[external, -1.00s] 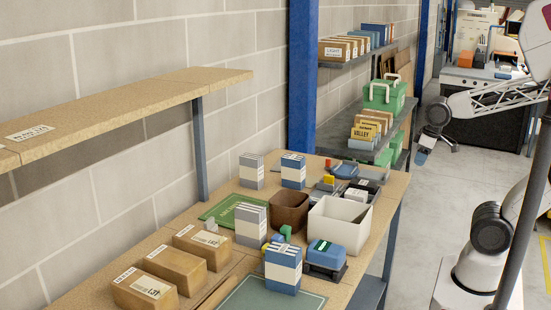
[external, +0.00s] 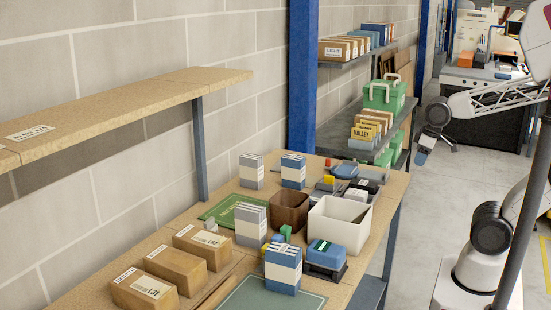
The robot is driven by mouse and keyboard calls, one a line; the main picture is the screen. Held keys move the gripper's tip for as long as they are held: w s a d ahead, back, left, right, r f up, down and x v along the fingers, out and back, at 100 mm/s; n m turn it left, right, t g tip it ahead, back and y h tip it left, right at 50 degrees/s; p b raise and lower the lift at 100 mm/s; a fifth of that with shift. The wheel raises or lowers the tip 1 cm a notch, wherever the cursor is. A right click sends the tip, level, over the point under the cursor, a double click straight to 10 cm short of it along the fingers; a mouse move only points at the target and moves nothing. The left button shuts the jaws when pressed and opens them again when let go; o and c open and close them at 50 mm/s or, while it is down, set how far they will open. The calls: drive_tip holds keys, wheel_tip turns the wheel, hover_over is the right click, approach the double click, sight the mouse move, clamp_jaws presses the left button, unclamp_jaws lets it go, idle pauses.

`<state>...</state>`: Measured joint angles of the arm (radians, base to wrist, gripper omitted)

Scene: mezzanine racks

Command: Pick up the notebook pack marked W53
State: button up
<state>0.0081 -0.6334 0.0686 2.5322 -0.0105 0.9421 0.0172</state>
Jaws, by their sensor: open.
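Several upright notebook packs stand on the wooden bench. Two have blue and white bands: a near one (external: 283,269) by the green mat and a far one (external: 293,171). Two have grey and white bands: one (external: 250,224) beside the brown bin and one (external: 251,171) at the back left. Their markings are too small to read, so I cannot tell which is W53. My gripper (external: 421,157) hangs beyond the bench's right side, above the floor, well apart from the packs. It is small in the picture, open, and nothing shows in it.
A brown bin (external: 288,213) and a white bin (external: 340,225) stand mid-bench, with a blue-topped device (external: 326,254) close by. Cardboard boxes (external: 176,270) line the left. A wooden shelf (external: 120,112) overhangs the wall side. The near green mat (external: 250,300) has bare surface.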

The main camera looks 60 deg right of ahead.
drive_tip(key=o, duration=0.8)
drive_tip(key=shift+c, duration=0.2)
drive_tip(key=w+t, duration=0.6)
drive_tip(key=w, duration=3)
drive_tip(key=w+f+t, duration=0.2)
drive_tip(key=w+f, duration=0.2)
drive_tip(key=w, duration=0.8)
drive_tip(key=w+a+f+t, duration=0.1)
drive_tip(key=w+f+t, duration=0.2)
drive_tip(key=w, duration=0.9)
wheel_tip(320, 180, down, 2)
drive_tip(key=shift+w+f, duration=0.1)
drive_tip(key=shift+w, duration=0.15)
drive_tip(key=shift+w, duration=0.1)
